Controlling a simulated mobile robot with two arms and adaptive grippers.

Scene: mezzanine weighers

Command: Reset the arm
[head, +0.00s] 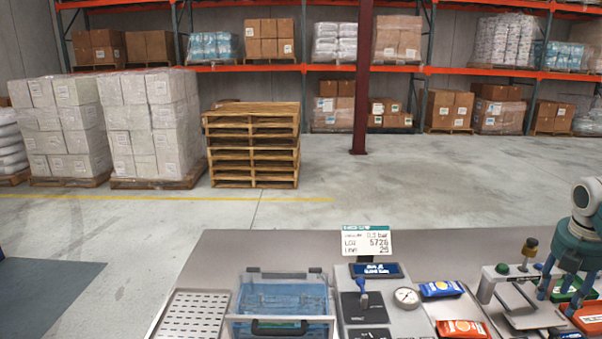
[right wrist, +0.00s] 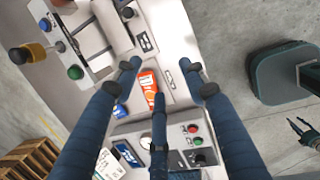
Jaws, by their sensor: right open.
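My right arm (head: 585,232), teal and grey, comes in at the right edge of the head view, over the right end of the bench. Its gripper (head: 563,290) points down there with its dark fingers spread. In the right wrist view the right gripper (right wrist: 162,78) is open with nothing between its fingers. It hangs above the bench, over the orange packet (right wrist: 148,88), apart from it as far as I can tell. My left gripper seems to be the small dark claw (right wrist: 302,130) at the right edge of the right wrist view. It does not show in the head view.
The bench (head: 225,255) holds a perforated tray (head: 192,316), a lidded clear bin (head: 284,329), a panel with a gauge (head: 406,297), a blue packet (head: 441,289), the orange packet (head: 462,329) and a grey device with a green knob (head: 501,268). Pallets (head: 253,146) stand beyond open floor.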

